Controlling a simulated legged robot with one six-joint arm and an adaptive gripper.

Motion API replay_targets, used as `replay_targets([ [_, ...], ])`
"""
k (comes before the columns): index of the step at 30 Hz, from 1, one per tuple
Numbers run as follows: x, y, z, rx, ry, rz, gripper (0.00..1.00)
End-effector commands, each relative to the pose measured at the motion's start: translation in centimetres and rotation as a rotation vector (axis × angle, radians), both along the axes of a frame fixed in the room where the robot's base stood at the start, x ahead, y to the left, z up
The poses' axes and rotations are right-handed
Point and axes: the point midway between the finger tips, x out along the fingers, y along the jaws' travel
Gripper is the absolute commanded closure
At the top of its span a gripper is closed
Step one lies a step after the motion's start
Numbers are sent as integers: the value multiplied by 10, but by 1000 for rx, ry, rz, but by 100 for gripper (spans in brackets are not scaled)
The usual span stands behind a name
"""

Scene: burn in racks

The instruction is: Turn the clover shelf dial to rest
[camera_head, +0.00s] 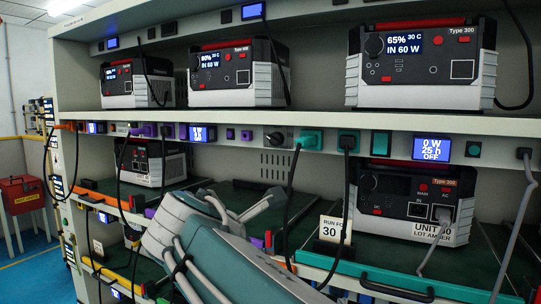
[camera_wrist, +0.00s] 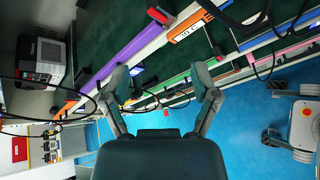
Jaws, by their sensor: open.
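My gripper (camera_wrist: 162,85) is open and empty in the wrist view, its two fingers spread over the rack's shelf edges. My arm crosses the lower middle of the head view. I cannot pick out a dial that is surely the clover one. A black round knob (camera_head: 275,138) sits on the upper shelf's front rail in the head view, left of teal sockets (camera_head: 310,139). A small green round button (camera_head: 474,149) is right of a display (camera_head: 432,149) reading 0 W, 25 h, OFF. In the wrist view, coloured shelf edges show, including a purple strip (camera_wrist: 121,58); no dial setting is readable there.
Power units (camera_head: 420,62) stand on the upper shelf; another unit (camera_head: 415,200) stands below, with cables hanging before it. A RUN FOR 30 card (camera_head: 332,229) is beside it. A red box (camera_head: 22,194) stands at far left.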

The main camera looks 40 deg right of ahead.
Motion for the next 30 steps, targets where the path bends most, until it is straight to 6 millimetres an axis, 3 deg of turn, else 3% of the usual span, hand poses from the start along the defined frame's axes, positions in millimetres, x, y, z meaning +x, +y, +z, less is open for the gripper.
replay_targets([
  [3,23,-20,61,-337,169,47,22],
  [6,33,-29,103,-558,300,45,22],
  [10,39,-34,137,-726,416,24,22],
  [17,44,-46,147,-780,461,9,22],
  [30,73,-117,146,-776,458,11,22],
])
